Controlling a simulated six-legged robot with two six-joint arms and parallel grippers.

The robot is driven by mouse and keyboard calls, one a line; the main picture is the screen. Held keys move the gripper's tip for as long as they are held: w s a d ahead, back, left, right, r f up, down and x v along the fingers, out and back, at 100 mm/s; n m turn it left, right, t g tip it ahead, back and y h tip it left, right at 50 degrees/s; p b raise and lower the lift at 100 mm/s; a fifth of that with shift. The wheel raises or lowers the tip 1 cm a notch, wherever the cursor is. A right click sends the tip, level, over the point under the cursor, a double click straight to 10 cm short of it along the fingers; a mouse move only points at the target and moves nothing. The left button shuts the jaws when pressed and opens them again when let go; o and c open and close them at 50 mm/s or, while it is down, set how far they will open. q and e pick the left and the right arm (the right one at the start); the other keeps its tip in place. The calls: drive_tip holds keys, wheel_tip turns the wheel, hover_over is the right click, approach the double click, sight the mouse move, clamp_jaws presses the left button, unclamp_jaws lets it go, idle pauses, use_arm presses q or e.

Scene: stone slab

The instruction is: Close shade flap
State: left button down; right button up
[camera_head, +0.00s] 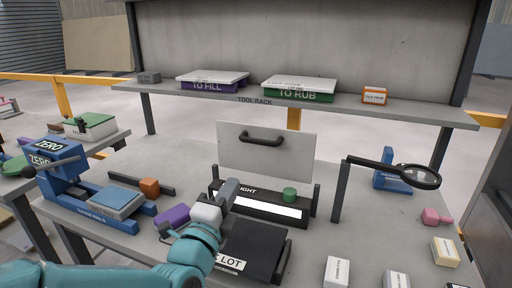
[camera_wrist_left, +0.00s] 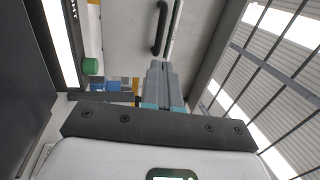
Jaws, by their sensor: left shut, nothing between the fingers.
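The shade flap (camera_head: 266,158), a pale grey panel with a dark bar handle (camera_head: 262,136), stands upright behind the black light box (camera_head: 262,212). The box has a bright strip and a green knob (camera_head: 289,194). In the left wrist view the flap (camera_wrist_left: 122,45) fills the upper middle, with its handle (camera_wrist_left: 159,30) just beyond my fingertips. My left gripper (camera_head: 230,185) is shut and empty, in front of the flap's lower left part and below the handle. It also shows in the left wrist view (camera_wrist_left: 160,66). My right gripper is not in view.
A black tray (camera_head: 252,250) marked LOT lies in front of the box. A blue fixture (camera_head: 100,205) and a purple block (camera_head: 172,216) are at the left. The tool rack (camera_head: 300,107) crosses behind.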

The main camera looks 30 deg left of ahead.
use_arm(q)
drive_tip(key=p, duration=1)
approach(256, 142)
drive_tip(key=x, duration=0.6)
drive_tip(key=shift+w, duration=0.4)
